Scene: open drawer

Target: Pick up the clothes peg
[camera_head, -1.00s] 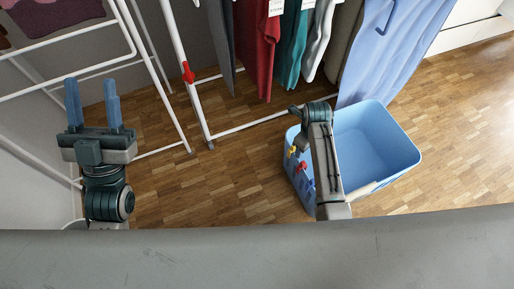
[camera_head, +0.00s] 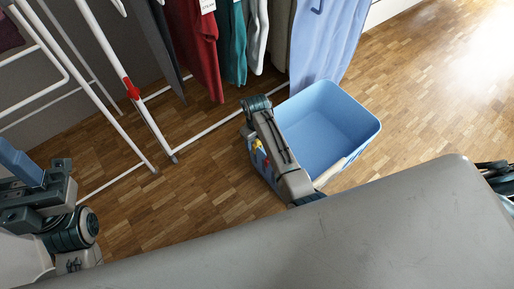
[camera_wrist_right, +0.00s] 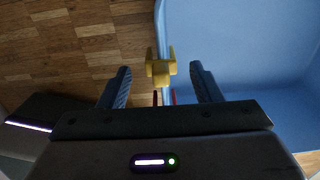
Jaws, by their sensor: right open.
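A yellow clothes peg (camera_wrist_right: 160,68) is clipped on the rim of the blue basket (camera_wrist_right: 235,50). In the right wrist view it lies midway between the two fingertips of my right gripper (camera_wrist_right: 160,66), which is open, with a finger on either side and not touching it. Thin red parts show just below it, mostly hidden by the gripper body. In the head view the yellow peg (camera_head: 257,146) is at the left side of the basket (camera_head: 325,125), partly behind my right arm; the right fingers are hidden there. My left gripper (camera_head: 20,165) is at the left edge, partly cut off, one blue finger visible.
A white drying rack (camera_head: 130,90) stands at the left with a red clip (camera_head: 131,89) on its leg. Several clothes hang beyond the basket, among them a blue cloth (camera_head: 325,45). The wooden floor (camera_head: 430,110) right of the basket is clear.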

